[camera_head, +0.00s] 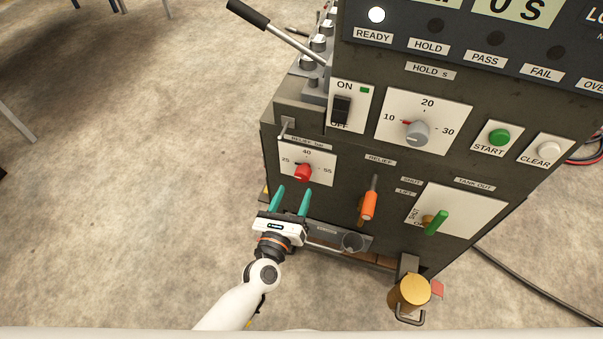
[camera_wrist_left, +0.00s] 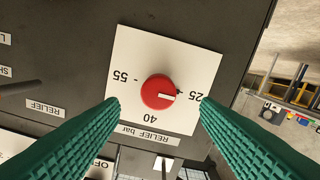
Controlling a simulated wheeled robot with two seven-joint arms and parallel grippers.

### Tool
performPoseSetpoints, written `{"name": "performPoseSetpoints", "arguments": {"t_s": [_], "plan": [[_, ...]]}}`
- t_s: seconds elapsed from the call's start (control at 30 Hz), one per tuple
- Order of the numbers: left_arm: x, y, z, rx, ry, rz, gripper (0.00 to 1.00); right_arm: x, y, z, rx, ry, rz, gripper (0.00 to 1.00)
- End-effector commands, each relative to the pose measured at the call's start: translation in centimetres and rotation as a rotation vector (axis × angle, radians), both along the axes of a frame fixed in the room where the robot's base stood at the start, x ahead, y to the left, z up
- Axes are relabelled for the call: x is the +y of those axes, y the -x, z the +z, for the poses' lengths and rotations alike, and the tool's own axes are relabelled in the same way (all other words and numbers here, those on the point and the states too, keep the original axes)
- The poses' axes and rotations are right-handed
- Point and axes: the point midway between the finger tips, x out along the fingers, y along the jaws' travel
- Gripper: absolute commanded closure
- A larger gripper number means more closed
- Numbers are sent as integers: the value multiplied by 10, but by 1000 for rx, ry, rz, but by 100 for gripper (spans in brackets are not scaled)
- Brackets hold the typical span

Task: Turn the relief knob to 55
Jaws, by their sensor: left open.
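The red relief knob (camera_head: 303,172) sits on a white dial plate (camera_head: 318,178) marked 25, 40 and 55, low on the cabinet's left part. In the left wrist view the knob (camera_wrist_left: 158,92) appears rotated with the dial; its white pointer line points toward the 25 mark. My left gripper (camera_head: 294,189) is open just in front of and below the knob. Its two green fingers (camera_wrist_left: 159,103) lie on either side of the knob in the wrist view, apart from it, with nothing between them. My right gripper is not in view.
An orange-handled relief lever (camera_head: 369,205) and a green tank valve handle (camera_head: 437,222) stick out to the right. Above are a hold dial knob (camera_head: 416,133) and an on/off switch (camera_head: 341,109). A brass-coloured cylinder (camera_head: 411,290) stands lower right.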

Motion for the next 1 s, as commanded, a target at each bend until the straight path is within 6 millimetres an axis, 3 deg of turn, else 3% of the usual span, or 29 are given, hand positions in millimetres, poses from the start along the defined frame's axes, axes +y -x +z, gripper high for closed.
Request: {"name": "performPoseSetpoints", "arguments": {"t_s": [0.1, 0.3, 0.5, 0.77, 1.0], "plan": [[-8, -25, 1, -2, -1, 1, 43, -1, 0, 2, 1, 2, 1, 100], [-18, -54, 0, -2, -4, 0, 43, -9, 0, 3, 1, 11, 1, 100], [-22, -65, 0, 1, -2, -1, 43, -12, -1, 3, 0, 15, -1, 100], [-22, -66, 0, 1, -3, -1, 43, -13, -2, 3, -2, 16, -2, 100], [-22, -66, -1, 1, -3, -1, 81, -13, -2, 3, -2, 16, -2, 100]]}}
